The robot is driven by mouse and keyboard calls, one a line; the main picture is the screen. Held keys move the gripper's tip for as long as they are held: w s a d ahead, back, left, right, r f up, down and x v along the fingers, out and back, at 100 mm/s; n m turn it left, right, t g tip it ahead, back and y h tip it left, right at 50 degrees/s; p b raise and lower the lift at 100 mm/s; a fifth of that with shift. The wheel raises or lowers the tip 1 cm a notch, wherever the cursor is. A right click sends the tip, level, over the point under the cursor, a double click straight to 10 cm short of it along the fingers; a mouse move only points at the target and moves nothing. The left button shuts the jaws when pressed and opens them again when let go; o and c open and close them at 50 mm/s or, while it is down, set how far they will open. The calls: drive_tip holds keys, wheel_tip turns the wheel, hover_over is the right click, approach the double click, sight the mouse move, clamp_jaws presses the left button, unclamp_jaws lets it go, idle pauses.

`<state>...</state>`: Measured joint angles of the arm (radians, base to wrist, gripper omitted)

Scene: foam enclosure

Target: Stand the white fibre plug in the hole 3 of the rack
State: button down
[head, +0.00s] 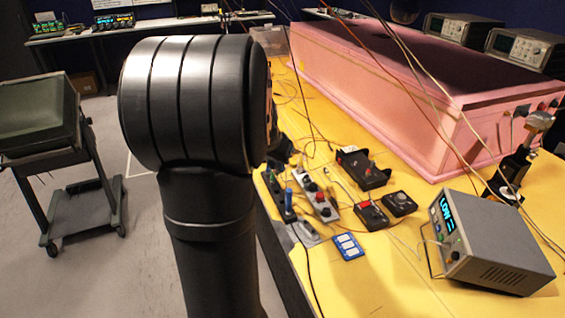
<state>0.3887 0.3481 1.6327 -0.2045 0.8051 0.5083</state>
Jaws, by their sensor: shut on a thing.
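My own black arm (195,130) fills the left middle of the head view and hides what lies behind it. My gripper's fingers cannot be made out; only a dark part shows past the arm's right edge. I cannot make out the white fibre plug. Two narrow racks or strips lie at the table's near left edge: a dark one with blue upright pieces (279,197) and a light grey one with red and black pieces (319,196). I cannot tell which is the task's rack, and hole 3 cannot be made out.
Small black boxes (362,170) and a blue-and-white card (347,246) lie on the yellow table (375,285). A grey meter (490,248) stands at right. The pink foam enclosure (400,95) stands behind. Loose cables cross above and over the table.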

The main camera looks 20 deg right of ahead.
drive_tip(key=shift+f, duration=2.5)
drive_tip(key=shift+f, duration=1.2)
drive_tip(key=c, duration=1.3)
unclamp_jaws()
drive_tip(key=v, duration=1.7)
drive_tip(key=shift+s+r, duration=0.1)
drive_tip(key=shift+r, duration=0.05)
